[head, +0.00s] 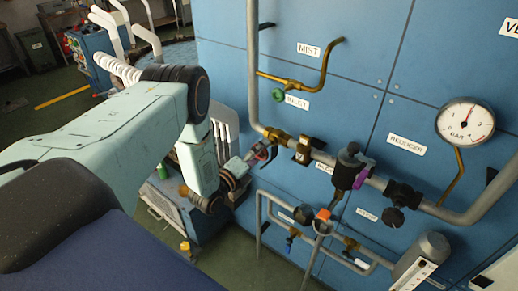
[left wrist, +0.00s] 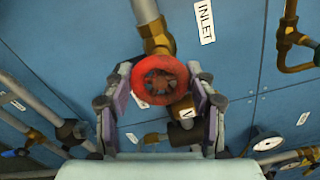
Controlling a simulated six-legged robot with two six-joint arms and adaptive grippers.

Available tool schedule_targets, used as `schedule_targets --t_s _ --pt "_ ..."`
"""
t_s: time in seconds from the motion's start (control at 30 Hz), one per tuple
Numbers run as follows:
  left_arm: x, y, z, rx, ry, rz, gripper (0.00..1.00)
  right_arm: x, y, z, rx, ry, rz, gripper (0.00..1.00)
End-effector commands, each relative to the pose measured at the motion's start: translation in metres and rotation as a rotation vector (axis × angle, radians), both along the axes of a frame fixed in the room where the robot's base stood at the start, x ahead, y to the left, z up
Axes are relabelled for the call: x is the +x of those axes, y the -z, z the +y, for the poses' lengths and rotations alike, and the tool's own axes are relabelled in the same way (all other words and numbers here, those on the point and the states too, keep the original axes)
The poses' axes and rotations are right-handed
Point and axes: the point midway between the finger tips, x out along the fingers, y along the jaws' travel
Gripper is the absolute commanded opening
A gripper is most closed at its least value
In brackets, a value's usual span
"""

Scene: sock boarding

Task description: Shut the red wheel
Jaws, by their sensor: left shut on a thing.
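The red wheel (left wrist: 160,78) is a round handwheel on a brass valve, facing my left wrist camera. In the head view the red wheel (head: 263,154) shows only as a small bit of red beside the brass valve (head: 275,136), mostly hidden by my gripper. My left gripper (left wrist: 161,88) has one finger on each side of the wheel and is shut on its rim. In the head view my left gripper (head: 253,160) is at the wheel, at the left end of the pipe run. My right gripper is not in view.
A blue panel (head: 340,75) carries grey pipes, brass valves and a pressure gauge (head: 466,122). A black valve with a purple part (head: 362,177) stands to the right. Lower pipes (head: 300,228) run below.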

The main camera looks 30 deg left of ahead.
Motion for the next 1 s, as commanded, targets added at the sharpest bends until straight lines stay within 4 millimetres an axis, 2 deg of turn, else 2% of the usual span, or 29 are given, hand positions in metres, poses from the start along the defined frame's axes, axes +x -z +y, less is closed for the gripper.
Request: schedule_targets --t_s 0.3,0.87,0.9,1.0 --pt "-0.0004 -0.0003 0.0007 0.117 -0.001 -0.008 0.25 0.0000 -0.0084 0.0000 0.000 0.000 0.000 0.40" --pt "0.0003 -0.0007 0.0012 0.141 -0.002 -0.013 0.25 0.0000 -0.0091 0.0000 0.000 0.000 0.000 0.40" --pt "0.0003 -0.0008 0.0012 0.141 -0.003 -0.013 0.60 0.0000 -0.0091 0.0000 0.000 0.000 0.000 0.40" --pt "0.0004 -0.0009 0.0010 0.140 -0.002 -0.013 0.68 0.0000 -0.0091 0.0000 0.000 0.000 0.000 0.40"
